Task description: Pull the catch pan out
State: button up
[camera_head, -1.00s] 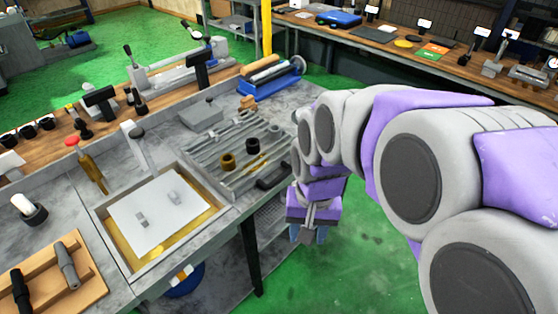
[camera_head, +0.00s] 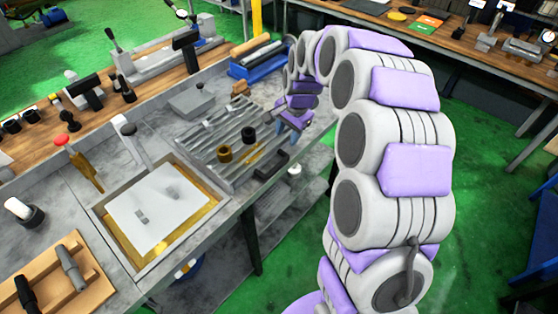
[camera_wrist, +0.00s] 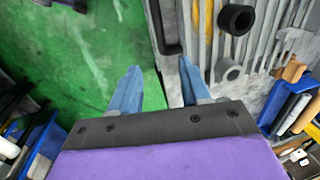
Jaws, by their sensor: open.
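A grey ribbed tray (camera_head: 222,138) with a black bar handle (camera_head: 271,164) at its front edge sits in the bench; it looks like the catch pan. Two short tubes, one dark and one brass-coloured, stand on its ribs. My gripper (camera_head: 282,131) is near the tray's right front edge, a little past the handle in the head view. In the wrist view my gripper (camera_wrist: 158,70) has its two blue fingers apart with nothing between them. The black handle (camera_wrist: 165,32) lies ahead of the fingertips, close to the right finger. I cannot tell the exact gap.
A basin (camera_head: 108,235) with yellow liquid and a white plate is left of the tray. A blue stand with rollers (camera_head: 257,63) is behind it. A wooden workbench (camera_head: 432,60) runs along the back right. Green floor (camera_head: 470,230) is open in front.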

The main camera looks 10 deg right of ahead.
aim_at(279, 164)
jog(key=f+b, duration=0.1)
jog(key=f, duration=0.4)
jog(key=w+a+f+b, duration=0.1)
jog(key=f, duration=0.4)
jog(key=w+a+f+b, duration=0.1)
jog(key=f, duration=0.5)
jog(key=shift+w, duration=0.25)
jog(key=shift+c, duration=0.2)
grip_shut()
